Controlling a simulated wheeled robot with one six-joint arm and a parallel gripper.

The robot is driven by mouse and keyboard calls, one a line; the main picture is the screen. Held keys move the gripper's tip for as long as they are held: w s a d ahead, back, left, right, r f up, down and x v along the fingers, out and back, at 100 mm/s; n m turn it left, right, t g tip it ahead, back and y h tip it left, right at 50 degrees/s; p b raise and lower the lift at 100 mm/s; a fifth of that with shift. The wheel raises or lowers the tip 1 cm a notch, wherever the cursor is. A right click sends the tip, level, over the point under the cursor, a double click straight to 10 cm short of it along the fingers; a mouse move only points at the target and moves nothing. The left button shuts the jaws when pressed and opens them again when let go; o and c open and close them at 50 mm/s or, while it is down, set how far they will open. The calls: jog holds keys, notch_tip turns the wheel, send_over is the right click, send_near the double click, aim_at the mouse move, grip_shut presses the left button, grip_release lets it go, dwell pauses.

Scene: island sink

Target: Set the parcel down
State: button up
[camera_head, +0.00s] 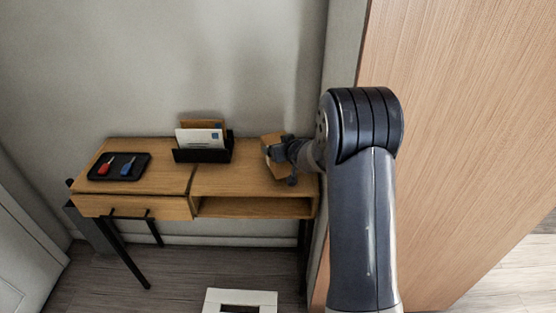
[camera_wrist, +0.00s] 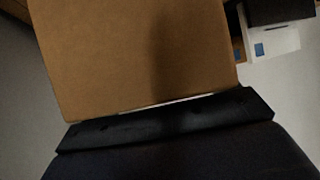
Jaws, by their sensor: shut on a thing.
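The parcel (camera_head: 272,141) is a small brown cardboard box at the right end of the wooden console table (camera_head: 232,181). My gripper (camera_head: 284,151) is shut on the parcel, reaching it from the right side. In the wrist view the parcel (camera_wrist: 140,50) fills most of the upper picture, slightly tilted, just beyond the dark gripper edge (camera_wrist: 165,120). The gripper hides part of the box in the head view. I cannot tell whether the box's underside touches the tabletop.
A black letter holder (camera_head: 203,154) with envelopes stands left of the parcel. A black tray (camera_head: 119,166) with red and blue items lies at the table's left. A tall wooden panel (camera_head: 460,130) is close on the right. A white-framed object (camera_head: 240,296) is on the floor.

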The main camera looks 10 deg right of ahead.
jog(key=shift+f+b, duration=0.6)
jog(key=shift+f, duration=1.25)
jog(key=shift+f, duration=0.2)
jog(key=o, duration=1.1)
jog(key=shift+c, duration=0.2)
jog(key=shift+r, duration=0.1)
jog(key=shift+s+r, duration=0.1)
jog(key=shift+r, duration=0.1)
jog(key=v, duration=0.6)
jog(key=shift+s+d+r, duration=0.1)
jog(key=shift+s, duration=0.15)
jog(key=shift+s+r, duration=0.15)
jog(key=shift+s, duration=0.2)
